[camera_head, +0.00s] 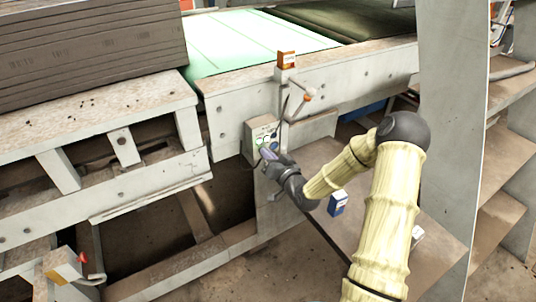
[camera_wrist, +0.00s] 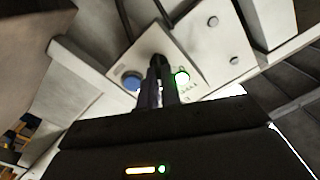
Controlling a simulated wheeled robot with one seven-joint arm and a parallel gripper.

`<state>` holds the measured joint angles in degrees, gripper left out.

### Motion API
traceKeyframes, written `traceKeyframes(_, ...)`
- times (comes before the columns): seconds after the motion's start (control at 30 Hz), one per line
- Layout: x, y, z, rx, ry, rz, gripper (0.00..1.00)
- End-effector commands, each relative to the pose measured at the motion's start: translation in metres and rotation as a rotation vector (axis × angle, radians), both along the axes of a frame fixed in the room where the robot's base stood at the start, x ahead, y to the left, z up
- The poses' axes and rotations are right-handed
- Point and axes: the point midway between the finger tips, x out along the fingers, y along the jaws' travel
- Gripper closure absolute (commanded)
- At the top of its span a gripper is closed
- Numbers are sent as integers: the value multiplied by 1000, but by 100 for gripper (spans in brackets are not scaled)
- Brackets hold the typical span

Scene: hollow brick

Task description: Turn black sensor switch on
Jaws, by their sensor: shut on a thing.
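A grey control box (camera_head: 250,135) is fixed to the side of the conveyor frame. My gripper (camera_head: 266,156) reaches to the lower part of the panel. In the wrist view my gripper (camera_wrist: 158,75) has its narrow dark fingers together between these two buttons, shut on the black sensor switch. The fingers mostly hide the switch, so its turned position cannot be told.
A conveyor with a pale green belt (camera_head: 260,40) runs above the box. An orange-topped sensor (camera_head: 287,60) and a bracket with an orange-white part (camera_head: 309,94) stand close above. A blue-white carton (camera_head: 338,203) lies on the brown board below. A grey post (camera_head: 452,130) stands right.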

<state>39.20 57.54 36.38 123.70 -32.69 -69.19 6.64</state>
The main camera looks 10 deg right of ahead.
Motion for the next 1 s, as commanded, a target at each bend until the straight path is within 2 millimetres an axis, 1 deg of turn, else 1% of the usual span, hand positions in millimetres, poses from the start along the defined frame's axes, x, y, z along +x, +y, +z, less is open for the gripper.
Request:
traceKeyframes(0.5,-1,-1,-2,29,15,-1,100)
traceKeyframes(0.53,-1,-1,-2,29,15,-1,91)
traceKeyframes(0.6,-1,-1,-2,29,14,-1,77)
traceKeyframes(0.63,0,-1,-2,28,13,-1,73)
traceKeyframes(0.9,0,-1,-1,28,11,0,73)
traceKeyframes(1.0,-3,-2,-1,27,12,-1,73)
